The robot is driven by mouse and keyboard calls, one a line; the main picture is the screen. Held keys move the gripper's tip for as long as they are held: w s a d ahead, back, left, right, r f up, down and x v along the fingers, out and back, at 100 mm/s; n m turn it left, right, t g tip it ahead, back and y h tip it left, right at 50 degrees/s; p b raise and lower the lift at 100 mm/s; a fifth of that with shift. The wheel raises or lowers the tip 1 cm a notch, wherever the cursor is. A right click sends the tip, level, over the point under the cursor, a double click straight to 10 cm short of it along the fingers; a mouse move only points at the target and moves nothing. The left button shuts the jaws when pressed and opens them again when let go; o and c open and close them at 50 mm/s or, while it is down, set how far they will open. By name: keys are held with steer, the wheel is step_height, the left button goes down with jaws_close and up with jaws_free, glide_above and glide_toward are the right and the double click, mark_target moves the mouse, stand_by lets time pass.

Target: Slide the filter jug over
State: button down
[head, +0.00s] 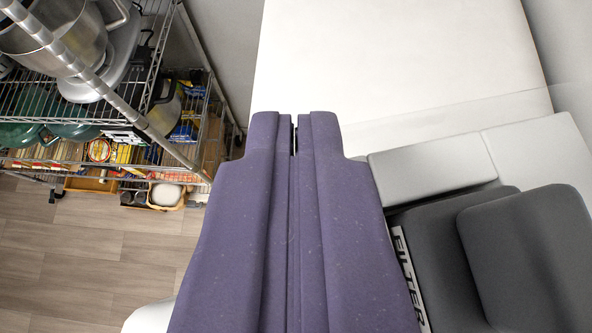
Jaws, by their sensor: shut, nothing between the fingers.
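My gripper (295,122), with two purple padded fingers, fills the middle of the head view. The fingers lie side by side with only a thin dark seam between them, shut and empty. To their right is the filter jug (530,255), seen close up from above. It has a dark grey rounded top and a white strip lettered "FILTER" along its left edge. A light grey block (432,165) adjoins its far side; I cannot tell whether it is part of the jug. The right finger overlaps the jug's left edge in the picture; contact cannot be told. The jug's lower part is out of frame.
A large plain white surface (395,55) lies ahead of the fingertips. Bare wood-look floor (90,260) shows at lower left.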

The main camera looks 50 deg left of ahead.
steer(key=s+d+b, duration=0.1)
steer(key=s+d, duration=0.1)
steer(key=d, duration=0.1)
steer(key=shift+s+b, duration=0.3)
steer(key=shift+s, duration=0.1)
steer(key=shift+w+a, duration=0.15)
steer(key=shift+w, duration=0.15)
steer(key=shift+s, duration=0.1)
stand_by(0.6)
